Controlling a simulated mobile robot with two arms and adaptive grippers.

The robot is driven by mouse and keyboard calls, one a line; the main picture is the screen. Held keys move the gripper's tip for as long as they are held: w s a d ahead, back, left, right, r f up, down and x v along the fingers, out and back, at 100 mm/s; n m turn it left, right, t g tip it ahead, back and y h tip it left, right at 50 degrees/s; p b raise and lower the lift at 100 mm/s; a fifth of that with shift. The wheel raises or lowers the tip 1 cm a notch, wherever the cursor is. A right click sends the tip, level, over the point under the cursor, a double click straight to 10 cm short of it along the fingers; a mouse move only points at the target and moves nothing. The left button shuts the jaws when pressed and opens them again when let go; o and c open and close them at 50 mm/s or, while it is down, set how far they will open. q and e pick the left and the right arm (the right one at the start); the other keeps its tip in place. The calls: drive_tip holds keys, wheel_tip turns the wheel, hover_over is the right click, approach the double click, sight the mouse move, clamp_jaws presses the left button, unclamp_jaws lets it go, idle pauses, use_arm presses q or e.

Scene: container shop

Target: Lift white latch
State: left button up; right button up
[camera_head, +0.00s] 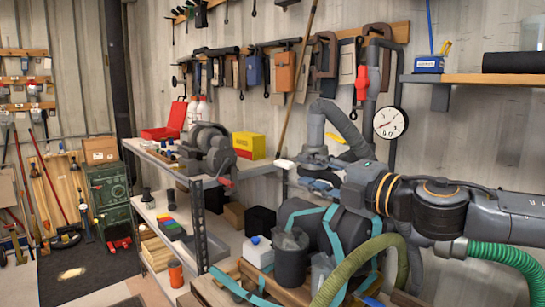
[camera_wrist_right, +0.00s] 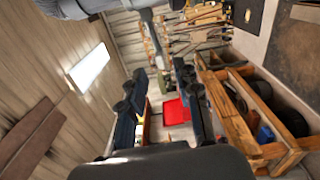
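I cannot pick out a white latch with certainty in either view. A small white piece (camera_head: 284,163) shows at the right end of the shelf top, close to my right gripper; I cannot tell what it is part of. My right gripper (camera_head: 303,168) comes in from the right near that shelf end, partly hidden by its own wrist. In the right wrist view my right gripper (camera_wrist_right: 160,80) has its two dark fingers apart, with nothing held between them. A red case (camera_wrist_right: 176,112) shows beyond the fingers. My left gripper is not in view.
A metal shelf (camera_head: 210,182) holds a grey machine (camera_head: 207,150), a yellow-and-red box (camera_head: 249,145) and an open red case (camera_head: 166,127). Bins, bottles and hoses crowd the lower right. Tools hang on the wall. The dark floor mat (camera_head: 80,270) at left is mostly clear.

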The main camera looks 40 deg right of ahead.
sight(279, 160)
drive_tip(key=w+p, duration=0.2)
drive_tip(key=w, duration=0.1)
drive_tip(key=w+p, duration=0.1)
drive_tip(key=w, duration=0.2)
drive_tip(key=w+p, duration=0.2)
drive_tip(key=w, duration=0.1)
drive_tip(key=shift+a+r+p, duration=0.25)
drive_tip(key=shift+a+p, duration=0.1)
drive_tip(key=shift+w+f+p, duration=0.1)
drive_tip(key=shift+w+p, duration=0.7)
drive_tip(key=shift+w, duration=0.1)
drive_tip(key=shift+w+f, duration=0.15)
drive_tip(key=shift+w, duration=0.1)
clamp_jaws()
